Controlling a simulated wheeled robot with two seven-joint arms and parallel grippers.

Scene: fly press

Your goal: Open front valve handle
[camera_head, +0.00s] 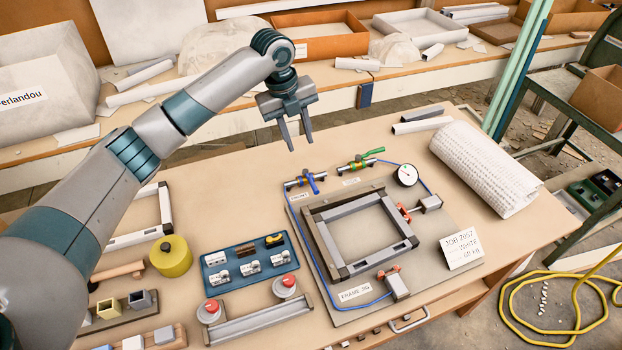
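The front valve (293,184) is a small brass and dark fitting at the back left corner of the frame jig board. Its blue handle (311,184) lies across the pipe. A small label (299,198) in front of it seems to read FRONT. A second valve with a green handle (373,153) is to its right and farther back; that handle lies roughly along its pipe. My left gripper (298,145) points down with its fingers apart and empty. It is above and behind the blue handle, not touching it. My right gripper is not in view.
A pressure gauge (406,175) stands right of the valves. The jig holds a metal frame (325,244) with red clamps. A white roll (487,168) lies right.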

